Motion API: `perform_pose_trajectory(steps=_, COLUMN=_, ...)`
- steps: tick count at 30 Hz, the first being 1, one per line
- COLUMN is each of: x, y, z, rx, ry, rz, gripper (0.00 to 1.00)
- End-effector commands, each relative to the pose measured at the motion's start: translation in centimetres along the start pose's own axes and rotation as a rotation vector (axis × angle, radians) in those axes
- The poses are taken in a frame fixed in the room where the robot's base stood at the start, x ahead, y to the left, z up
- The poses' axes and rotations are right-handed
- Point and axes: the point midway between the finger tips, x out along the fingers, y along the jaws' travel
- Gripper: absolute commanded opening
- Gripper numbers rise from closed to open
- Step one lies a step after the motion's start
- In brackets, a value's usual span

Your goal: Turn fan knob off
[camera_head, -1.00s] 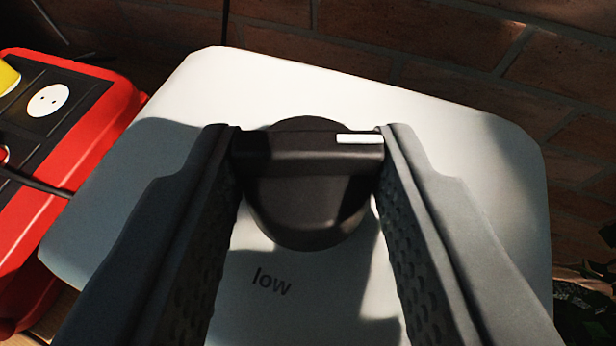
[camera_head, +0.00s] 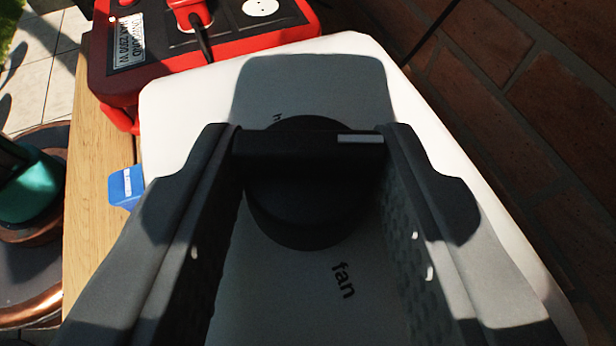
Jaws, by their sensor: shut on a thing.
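The fan knob (camera_head: 300,215) is a round black dial with a raised bar across it, on a white panel (camera_head: 185,112). A short pale mark shows at the right end of the bar. My gripper (camera_head: 308,150) is shut on the knob's bar, one finger at each end. The word "fan" is printed on the panel below and right of the knob, tilted. Part of a word starting with "h" shows at upper left. Other labels are hidden or in shade.
A red power box (camera_head: 215,30) with a plugged cable lies behind the panel. A blue piece (camera_head: 126,187) sits at the panel's left edge on the wooden table (camera_head: 92,215). A teal object (camera_head: 30,190) stands at far left. A brick wall (camera_head: 540,110) rises at right.

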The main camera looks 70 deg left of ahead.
Motion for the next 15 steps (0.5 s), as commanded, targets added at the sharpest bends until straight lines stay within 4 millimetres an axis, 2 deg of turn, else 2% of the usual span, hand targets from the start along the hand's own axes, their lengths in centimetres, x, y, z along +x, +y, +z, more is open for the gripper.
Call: perform_pose_trajectory(steps=15, x=0.07, y=0.20, z=0.06, rx=-0.042, ry=0.001, rz=-0.104, gripper=0.12)
